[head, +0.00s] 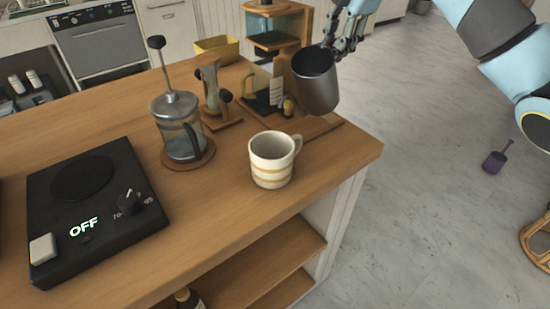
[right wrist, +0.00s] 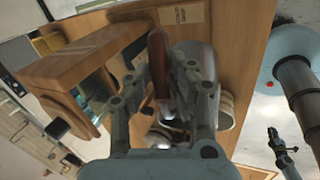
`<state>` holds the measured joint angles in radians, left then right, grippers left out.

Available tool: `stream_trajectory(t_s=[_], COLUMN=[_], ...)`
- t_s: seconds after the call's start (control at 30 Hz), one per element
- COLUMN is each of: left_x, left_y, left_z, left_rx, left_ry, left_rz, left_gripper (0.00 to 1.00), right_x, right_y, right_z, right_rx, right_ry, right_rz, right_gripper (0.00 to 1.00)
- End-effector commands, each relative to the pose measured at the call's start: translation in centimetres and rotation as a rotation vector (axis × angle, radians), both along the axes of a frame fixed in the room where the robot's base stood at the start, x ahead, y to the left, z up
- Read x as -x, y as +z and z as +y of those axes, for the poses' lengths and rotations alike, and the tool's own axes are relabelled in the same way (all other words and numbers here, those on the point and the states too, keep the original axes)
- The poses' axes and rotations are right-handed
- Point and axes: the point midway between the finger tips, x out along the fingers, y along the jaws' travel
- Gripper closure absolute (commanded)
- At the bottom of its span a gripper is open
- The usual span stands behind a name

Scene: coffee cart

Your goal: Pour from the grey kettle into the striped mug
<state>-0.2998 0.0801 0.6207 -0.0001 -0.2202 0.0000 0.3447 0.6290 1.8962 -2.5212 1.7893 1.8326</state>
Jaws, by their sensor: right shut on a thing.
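The grey kettle (head: 318,88) is held in the air above the counter's right end, beyond and to the right of the striped mug in the head view. Its dark open top faces the camera; its contents cannot be made out. My right gripper (head: 345,38) is shut on its handle (right wrist: 158,60), which shows brown between the fingers in the right wrist view. The striped mug (head: 271,165), cream with tan bands, stands upright on the counter, its handle to the right. It is partly hidden in the right wrist view (right wrist: 227,110). My left gripper (right wrist: 281,150) seems to show small there; its jaws are unclear.
A French press (head: 182,135) on a round coaster stands left of the mug. A black hot plate (head: 95,205) reading OFF lies at the left. A brewer (head: 275,35) and a glass carafe stand behind. The wooden counter (head: 215,225) is clear in front of the mug.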

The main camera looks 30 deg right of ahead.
Motion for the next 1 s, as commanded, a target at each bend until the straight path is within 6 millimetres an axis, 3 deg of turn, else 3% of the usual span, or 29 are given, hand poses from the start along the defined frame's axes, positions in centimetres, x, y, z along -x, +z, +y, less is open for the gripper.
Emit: stream_trajectory(t_s=[1.0], left_x=[0.01], left_y=[0.16], left_z=[-0.02], left_rx=[0.0], left_ry=[0.0], left_rz=[0.0], left_gripper=[1.0], right_x=[0.1], right_y=[0.88], right_z=[0.31], right_rx=[0.043], right_ry=[0.0], right_rz=[-0.019], right_gripper=[1.0])
